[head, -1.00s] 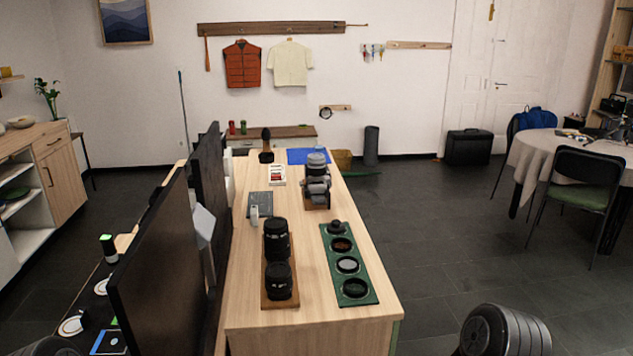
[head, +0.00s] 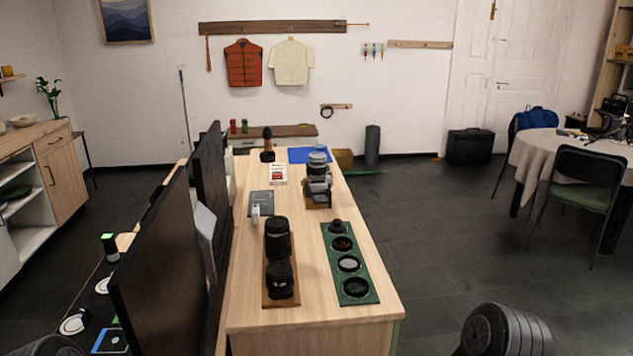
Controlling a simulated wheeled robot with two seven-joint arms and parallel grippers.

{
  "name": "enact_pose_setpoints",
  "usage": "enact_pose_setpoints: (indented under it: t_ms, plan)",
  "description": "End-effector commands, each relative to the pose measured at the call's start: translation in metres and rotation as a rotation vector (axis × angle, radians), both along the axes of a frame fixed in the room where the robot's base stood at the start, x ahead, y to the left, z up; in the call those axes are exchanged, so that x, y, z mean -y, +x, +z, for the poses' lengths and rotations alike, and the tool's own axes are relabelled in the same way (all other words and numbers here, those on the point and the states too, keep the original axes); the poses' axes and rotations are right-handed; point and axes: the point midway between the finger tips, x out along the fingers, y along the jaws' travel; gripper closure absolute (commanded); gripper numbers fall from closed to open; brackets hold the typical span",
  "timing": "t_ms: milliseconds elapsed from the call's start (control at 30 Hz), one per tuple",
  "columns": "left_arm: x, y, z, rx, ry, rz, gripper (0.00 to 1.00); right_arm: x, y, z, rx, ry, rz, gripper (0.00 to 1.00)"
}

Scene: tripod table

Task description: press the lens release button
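A grey and black camera with a lens pointing up (head: 318,180) sits on a small wooden stand towards the far part of the wooden table (head: 325,307). Its lens release button is too small to make out. Two black lenses (head: 277,240) stand on a brown wooden board nearer the front. A green tray (head: 365,277) to their right holds several round dark items. Neither gripper is in view. Only rounded dark parts of my own arms show at the bottom left and bottom right edges.
Black monitors (head: 160,265) stand along the table's left side. A dark card (head: 261,201), a small whitish item (head: 255,216), a red-and-white box (head: 278,174), a brush (head: 267,145) and a blue mat (head: 308,155) lie farther back. Open floor (head: 455,260) lies to the right.

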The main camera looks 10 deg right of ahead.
Motion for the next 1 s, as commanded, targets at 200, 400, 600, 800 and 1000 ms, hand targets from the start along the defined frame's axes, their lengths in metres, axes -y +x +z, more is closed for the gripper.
enact_pose_setpoints:
  t_ms: [200,400,600,800,1000]
  plan:
    - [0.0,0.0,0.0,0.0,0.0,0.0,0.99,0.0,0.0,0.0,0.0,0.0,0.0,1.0]
    - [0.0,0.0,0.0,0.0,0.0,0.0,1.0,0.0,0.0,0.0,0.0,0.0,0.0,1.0]
    - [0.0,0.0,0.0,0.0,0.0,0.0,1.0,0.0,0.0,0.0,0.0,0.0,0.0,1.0]
    - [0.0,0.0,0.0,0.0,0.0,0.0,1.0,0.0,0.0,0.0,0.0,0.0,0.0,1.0]
    - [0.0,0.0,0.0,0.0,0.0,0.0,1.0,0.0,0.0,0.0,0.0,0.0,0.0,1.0]
